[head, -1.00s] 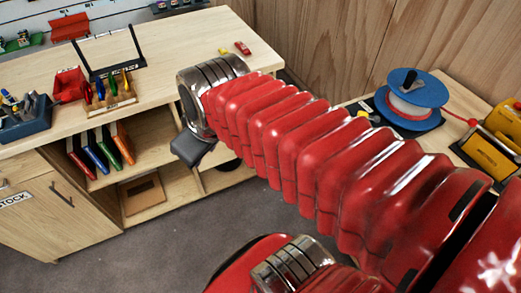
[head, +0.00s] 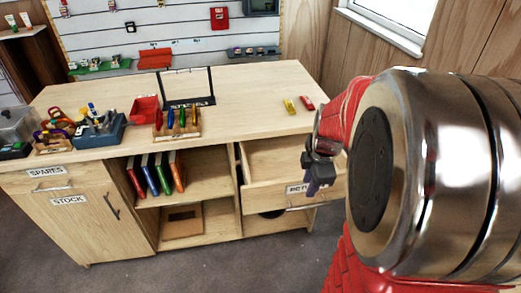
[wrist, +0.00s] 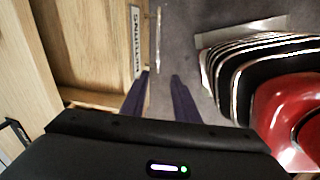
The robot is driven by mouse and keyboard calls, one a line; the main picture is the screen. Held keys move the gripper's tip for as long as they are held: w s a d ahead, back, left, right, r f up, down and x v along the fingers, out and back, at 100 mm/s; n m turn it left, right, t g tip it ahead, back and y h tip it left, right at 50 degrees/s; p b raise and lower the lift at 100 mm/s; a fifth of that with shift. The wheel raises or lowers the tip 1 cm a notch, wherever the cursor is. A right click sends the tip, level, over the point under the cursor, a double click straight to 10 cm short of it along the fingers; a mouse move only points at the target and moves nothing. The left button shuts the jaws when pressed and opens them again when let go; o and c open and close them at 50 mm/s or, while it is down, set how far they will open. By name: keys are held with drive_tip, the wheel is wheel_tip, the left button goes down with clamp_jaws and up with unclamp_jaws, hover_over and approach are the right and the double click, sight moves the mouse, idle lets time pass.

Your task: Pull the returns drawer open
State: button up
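The returns drawer (head: 265,193) stands pulled out from the right side of the wooden counter, with its interior visible from above. Its white label (head: 296,188) is partly hidden by my gripper (head: 316,185). In the wrist view the drawer (wrist: 90,45) is at left, with the RETURNS label (wrist: 137,42) on its front and a thin bar handle (wrist: 157,40) standing off it. My gripper's two dark fingers (wrist: 160,75) are apart, with nothing seen clasped between them. The handle lies just beyond the tips; contact cannot be told.
The counter top (head: 240,90) holds a blue tool tray (head: 98,130), a card rack (head: 177,125) and small yellow and red items at right. Open shelves with coloured books (head: 155,172) and a STOCK cupboard (head: 85,215) are left of the drawer. Grey floor lies in front.

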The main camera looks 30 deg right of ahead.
sight(309, 206)
drive_tip(key=d, duration=0.1)
drive_tip(key=f+n, duration=0.1)
drive_tip(key=d+f, duration=0.1)
drive_tip(key=shift+s+d, duration=0.25)
drive_tip(key=shift+d, duration=0.1)
drive_tip(key=shift+x, duration=6.9)
drive_tip(key=shift+s+a, duration=0.1)
drive_tip(key=shift+s, duration=0.05)
clamp_jaws()
